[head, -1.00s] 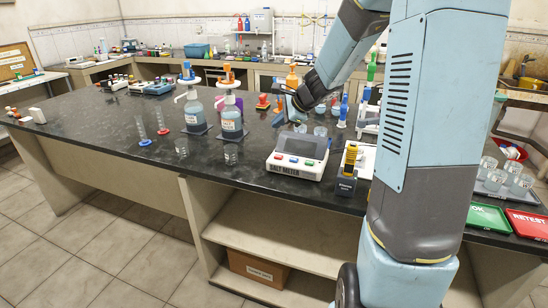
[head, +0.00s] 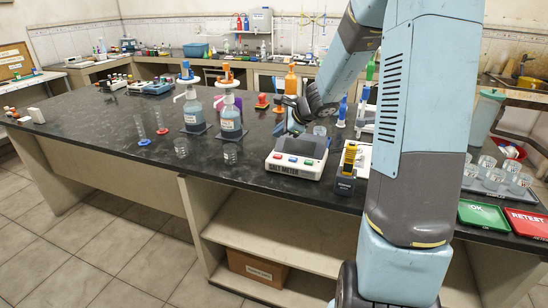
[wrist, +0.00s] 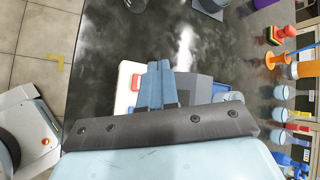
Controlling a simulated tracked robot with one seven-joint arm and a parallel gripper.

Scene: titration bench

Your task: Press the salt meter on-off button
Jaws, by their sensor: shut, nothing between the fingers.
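The salt meter (head: 297,157) is a white box with a grey display and a front row of blue, green and red buttons, near the front edge of the dark bench. Its name shows on the front face. My gripper (head: 291,126) is shut and empty, above and behind the meter in the head view. In the wrist view the blue fingertips (wrist: 159,66) lie together over the meter. I cannot tell which button is the on-off one.
A yellow-and-dark device (head: 347,165) stands close to the right of the meter. Green (head: 484,213) and red trays lie at the right.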

